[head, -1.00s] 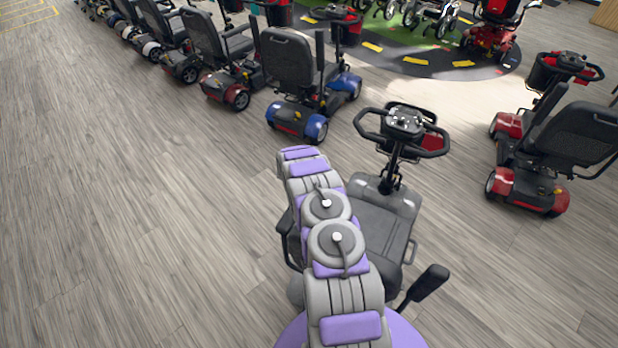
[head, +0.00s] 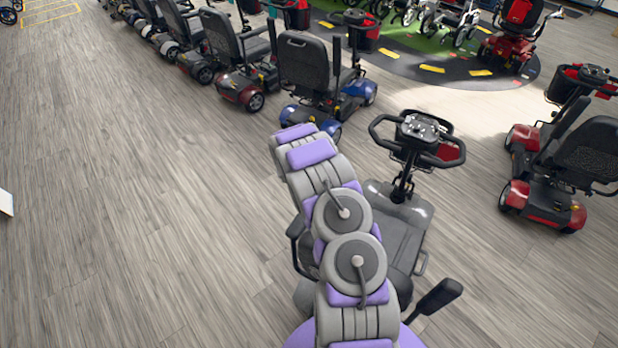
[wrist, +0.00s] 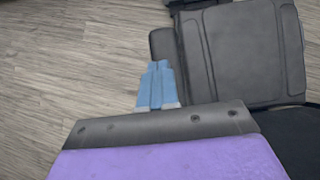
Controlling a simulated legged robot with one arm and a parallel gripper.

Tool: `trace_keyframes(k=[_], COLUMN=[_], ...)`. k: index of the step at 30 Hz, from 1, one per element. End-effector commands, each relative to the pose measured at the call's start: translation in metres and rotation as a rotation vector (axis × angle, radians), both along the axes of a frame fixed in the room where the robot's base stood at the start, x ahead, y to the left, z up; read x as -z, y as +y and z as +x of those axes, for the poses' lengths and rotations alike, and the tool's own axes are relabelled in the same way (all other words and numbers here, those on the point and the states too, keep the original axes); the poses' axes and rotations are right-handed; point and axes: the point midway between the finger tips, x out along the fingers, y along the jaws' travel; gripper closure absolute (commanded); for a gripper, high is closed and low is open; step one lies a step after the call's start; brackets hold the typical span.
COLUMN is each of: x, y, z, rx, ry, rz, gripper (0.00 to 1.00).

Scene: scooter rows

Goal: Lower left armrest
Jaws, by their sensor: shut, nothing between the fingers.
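The scooter stands just in front of me, its dark seat (head: 405,240) partly hidden behind my arm. The left armrest (head: 296,230) shows as a short dark piece at the left of my arm; most of it is hidden. The right armrest (head: 437,298) slants up to the right. My gripper is hidden in the head view. In the wrist view its blue fingers (wrist: 157,66) are shut and empty. A dark padded block (wrist: 163,46), apparently the left armrest, lies just beyond the fingertips, beside the seat (wrist: 243,55). I cannot tell whether they touch.
The scooter's tiller (head: 418,135) rises beyond the seat. A blue scooter (head: 310,75) and several others stand in a row at the back left. A red scooter (head: 560,150) stands at the right. The wooden floor (head: 130,200) at the left is clear.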

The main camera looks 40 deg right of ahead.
Motion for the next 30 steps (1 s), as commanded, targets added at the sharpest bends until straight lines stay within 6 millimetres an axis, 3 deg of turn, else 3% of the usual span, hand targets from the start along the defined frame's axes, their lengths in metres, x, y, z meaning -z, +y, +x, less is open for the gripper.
trace_keyframes(k=[12, 30], x=[-0.049, -0.057], y=[0.032, 0.038], z=[-0.01, -0.014], rx=[-0.003, -0.002], ry=[-0.007, -0.006], rz=[-0.006, -0.005], gripper=[1.0, 1.0])
